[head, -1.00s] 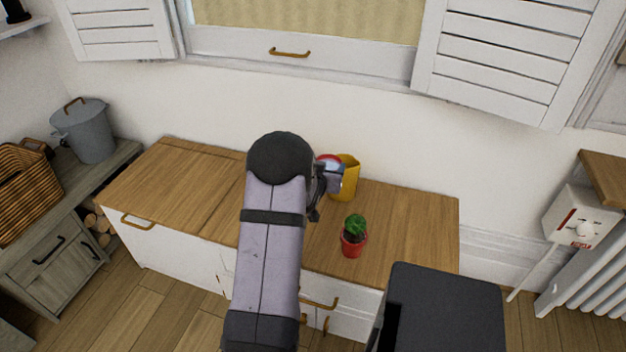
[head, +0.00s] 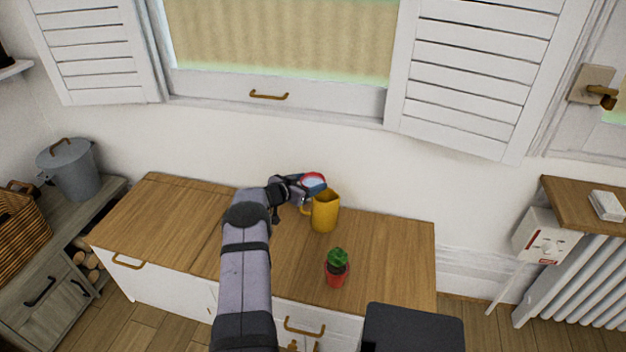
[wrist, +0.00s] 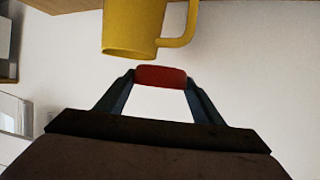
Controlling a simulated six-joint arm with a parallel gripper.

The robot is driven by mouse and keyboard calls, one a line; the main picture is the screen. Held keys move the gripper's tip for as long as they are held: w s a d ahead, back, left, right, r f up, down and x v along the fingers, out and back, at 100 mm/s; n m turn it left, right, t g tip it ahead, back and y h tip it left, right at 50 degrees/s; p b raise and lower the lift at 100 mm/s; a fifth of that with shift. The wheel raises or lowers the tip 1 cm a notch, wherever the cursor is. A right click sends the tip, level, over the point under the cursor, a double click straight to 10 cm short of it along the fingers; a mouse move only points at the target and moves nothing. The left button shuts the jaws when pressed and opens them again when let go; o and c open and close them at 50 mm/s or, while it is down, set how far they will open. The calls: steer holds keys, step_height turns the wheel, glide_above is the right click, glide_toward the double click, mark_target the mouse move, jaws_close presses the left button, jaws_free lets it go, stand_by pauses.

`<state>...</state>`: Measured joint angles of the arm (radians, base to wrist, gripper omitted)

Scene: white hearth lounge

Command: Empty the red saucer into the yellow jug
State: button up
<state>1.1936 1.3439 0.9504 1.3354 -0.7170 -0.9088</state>
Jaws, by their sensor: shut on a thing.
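The red saucer (head: 321,177) is in my gripper (head: 304,186), held tilted above and slightly left of the yellow jug's mouth in the head view. Its rim is red with a pale area inside; I cannot tell what it holds. The yellow jug (head: 326,213) stands upright on the wooden counter, its handle toward the left. In the wrist view, which looks upside down, my gripper (wrist: 160,78) has its two fingers shut on the saucer's red edge (wrist: 160,73).
A small cactus in a red pot (head: 336,274) stands on the counter (head: 390,250) in front of the jug. The white wall (head: 250,140) is close behind. The counter is clear to the left and right. A grey lidded pot (head: 70,170) stands on the far-left cabinet.

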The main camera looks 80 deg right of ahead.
steer(key=shift+w, duration=0.2)
steer(key=shift+r+m+p, duration=0.25)
steer(key=shift+m+p, duration=0.25)
steer(key=shift+p, duration=0.25)
steer(key=shift+s+r+m+t+p, duration=0.15)
steer(key=shift+r+m+t+p, duration=0.1)
steer(key=shift+m+t+p, duration=0.4)
steer(key=shift+t, duration=0.25)
steer(key=shift+r+m, duration=0.35)
steer(key=shift+s+r+h, duration=0.1)
steer(key=shift+r+h, duration=0.15)
steer(key=shift+h, duration=0.05)
steer(key=shift+t, duration=0.3)
steer(key=shift+r+m+b, duration=0.25)
steer(key=shift+m+b, duration=0.15)
steer(key=shift+b, duration=0.1)
